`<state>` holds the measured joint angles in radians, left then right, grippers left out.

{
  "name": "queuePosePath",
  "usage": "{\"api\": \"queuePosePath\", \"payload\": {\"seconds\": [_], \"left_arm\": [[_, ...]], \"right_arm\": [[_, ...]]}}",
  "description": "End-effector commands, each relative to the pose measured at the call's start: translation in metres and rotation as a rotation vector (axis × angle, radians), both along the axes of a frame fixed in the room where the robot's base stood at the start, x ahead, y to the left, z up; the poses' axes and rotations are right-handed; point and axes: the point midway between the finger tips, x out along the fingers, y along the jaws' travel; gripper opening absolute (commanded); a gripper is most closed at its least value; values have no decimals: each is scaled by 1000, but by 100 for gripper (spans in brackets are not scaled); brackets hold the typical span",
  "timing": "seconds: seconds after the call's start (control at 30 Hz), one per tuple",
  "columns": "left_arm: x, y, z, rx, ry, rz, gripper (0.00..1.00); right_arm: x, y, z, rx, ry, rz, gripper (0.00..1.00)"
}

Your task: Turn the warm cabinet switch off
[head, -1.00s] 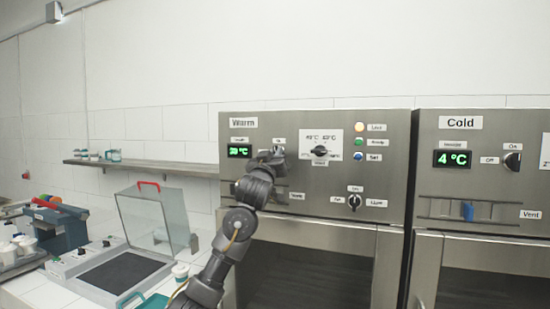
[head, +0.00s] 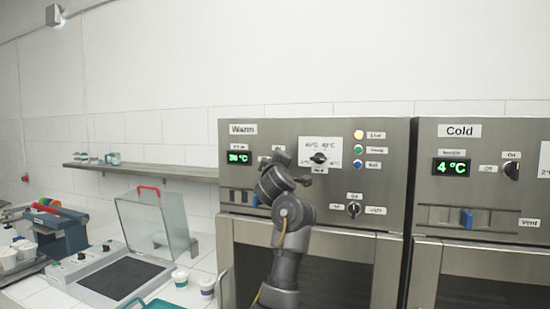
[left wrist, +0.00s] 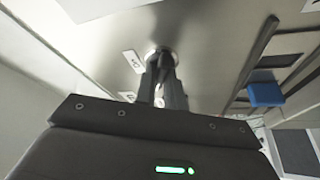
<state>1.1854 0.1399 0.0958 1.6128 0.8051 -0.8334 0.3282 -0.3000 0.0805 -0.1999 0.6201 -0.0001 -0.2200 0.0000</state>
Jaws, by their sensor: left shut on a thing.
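The warm cabinet (head: 385,200) has a lit green display (head: 239,158) at its upper left. Its switch sits just right of that display, hidden behind my left gripper (head: 280,157) in the head view. In the left wrist view my left gripper (left wrist: 163,75) is shut on the dark switch knob (left wrist: 160,52), which stands out from the steel panel in a round pale base. Small white labels lie beside it. The knob's exact angle is hard to read. My right gripper is in neither view.
The temperature dial (head: 319,158) and indicator lights (head: 358,148) are right of my gripper. A lower knob (head: 354,209) and a blue vent slider (left wrist: 265,95) are also on the panel. The cold cabinet (head: 480,235) stands to the right.

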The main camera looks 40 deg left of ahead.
Motion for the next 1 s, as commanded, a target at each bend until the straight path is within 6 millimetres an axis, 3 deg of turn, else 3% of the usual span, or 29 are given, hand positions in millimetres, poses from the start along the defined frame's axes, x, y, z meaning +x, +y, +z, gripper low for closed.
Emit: {"api": "queuePosePath", "payload": {"seconds": [0.5, 1.0], "left_arm": [[1, -1, 1, -369, -126, -1, 0], [0, 0, -1, -469, -161, 2, 0]], "right_arm": [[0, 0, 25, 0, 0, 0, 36], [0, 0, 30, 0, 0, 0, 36]]}}
